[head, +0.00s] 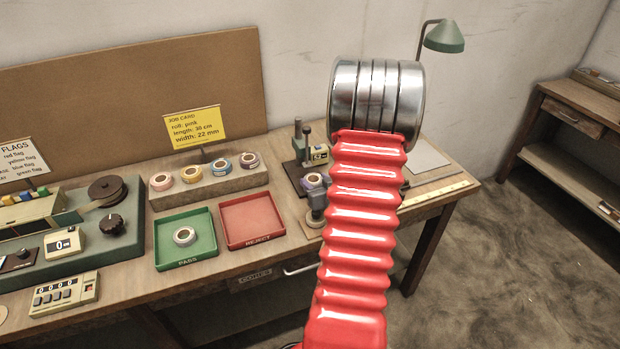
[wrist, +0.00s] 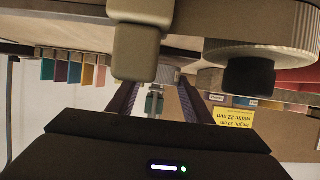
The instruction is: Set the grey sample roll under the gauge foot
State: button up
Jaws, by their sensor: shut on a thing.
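A grey roll (head: 184,236) lies flat in the green PASS tray (head: 160,256) in the head view. The gauge (head: 319,155) stands at the back right of the bench, with a lilac roll (head: 311,181) by its base. The foot is too small to make out. My gripper (wrist: 165,85) shows in the wrist view, which is upside down; my red arm hides it in the head view. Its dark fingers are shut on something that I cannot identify. A beige block (wrist: 138,50) partly covers the left finger there.
Several coloured rolls sit on a rack (head: 215,188) behind the trays. The red REJECT tray (head: 252,222) is empty. A grey knurled disc with a black knob (wrist: 249,76) is close on the right in the wrist view. A lamp (head: 444,37) stands at the bench's right end.

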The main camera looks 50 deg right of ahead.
aim_at(311, 177)
jog(key=w, duration=0.1)
jog(key=w+d, duration=0.2)
jog(key=shift+w+f, duration=0.15)
jog(key=shift+w, duration=0.15)
jog(key=shift+s+f, duration=0.1)
jog(key=shift+f, duration=0.35)
jog(key=shift+f, duration=0.1)
jog(key=o, duration=1)
jog(key=shift+s+a+r, duration=0.15)
jog(key=shift+s+r, duration=0.1)
jog(key=shift+s, duration=0.05)
jog(key=v, duration=1.1)
jog(key=shift+s, duration=0.15)
